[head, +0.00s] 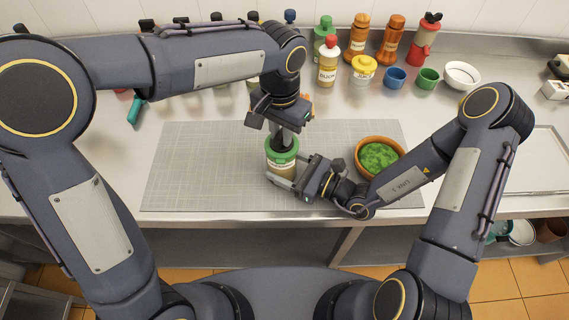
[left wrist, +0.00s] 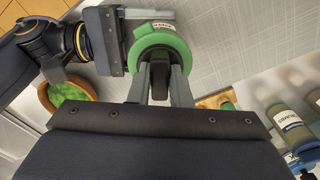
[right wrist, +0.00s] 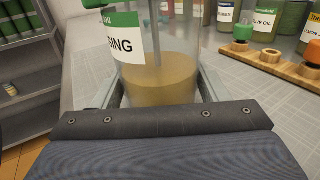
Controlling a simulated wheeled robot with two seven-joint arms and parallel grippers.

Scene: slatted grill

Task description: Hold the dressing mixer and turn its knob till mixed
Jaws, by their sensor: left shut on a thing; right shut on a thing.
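The dressing mixer (head: 281,163) is a clear jar with a green lid and a white and green label, upright on the grey mat. Its green lid also shows in the left wrist view (left wrist: 172,42). My left gripper (head: 281,137) comes down from above and is shut on the dark knob (left wrist: 159,80) on top of the lid. My right gripper (head: 284,173) is shut around the jar's body from the right. The head view hides most of the knob.
A terracotta bowl of greens (head: 361,158) stands right of the mixer, close to my right forearm. Several bottles, including a red-capped one (head: 328,66), and small cups (head: 395,77) line the back of the counter. The mat (head: 190,165) is clear on the left.

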